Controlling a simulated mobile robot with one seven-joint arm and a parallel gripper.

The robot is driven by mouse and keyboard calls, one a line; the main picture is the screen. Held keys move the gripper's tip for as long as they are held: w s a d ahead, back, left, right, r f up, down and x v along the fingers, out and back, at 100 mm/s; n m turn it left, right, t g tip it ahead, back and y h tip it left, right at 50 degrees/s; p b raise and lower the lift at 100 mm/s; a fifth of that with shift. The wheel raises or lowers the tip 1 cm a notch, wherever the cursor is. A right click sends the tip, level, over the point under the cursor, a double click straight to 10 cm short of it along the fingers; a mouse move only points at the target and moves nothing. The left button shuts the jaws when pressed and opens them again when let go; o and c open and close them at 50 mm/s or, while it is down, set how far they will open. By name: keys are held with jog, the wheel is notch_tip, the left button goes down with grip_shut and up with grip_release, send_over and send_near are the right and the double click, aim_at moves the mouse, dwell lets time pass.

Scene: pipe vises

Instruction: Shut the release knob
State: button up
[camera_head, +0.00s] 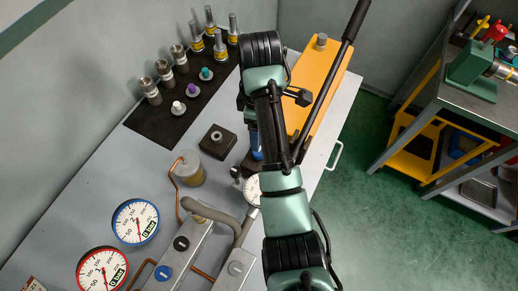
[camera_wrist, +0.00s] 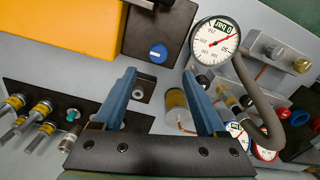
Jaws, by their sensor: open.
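A round blue knob (camera_wrist: 158,52) with a pale slot mark sits on a dark block (camera_wrist: 150,28) at the end of the yellow-orange pump body (camera_wrist: 75,25); it looks like the release knob. My gripper (camera_wrist: 159,75) is open and empty, with blue fingers. In the wrist view the knob appears between and just beyond the fingertips, with no visible contact.
A white gauge (camera_wrist: 215,42) and a grey hose (camera_wrist: 255,95) stand close right of the fingers. Left are a black mat (camera_head: 150,122) with several fittings, a dark block (camera_head: 217,141) and a brass cylinder (camera_head: 190,168). Two large gauges (camera_head: 135,222) (camera_head: 102,272) lie at lower left.

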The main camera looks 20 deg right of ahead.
notch_tip(320, 180, down, 10)
jog(key=shift+w+f, duration=0.15)
dwell(0.3)
grip_shut()
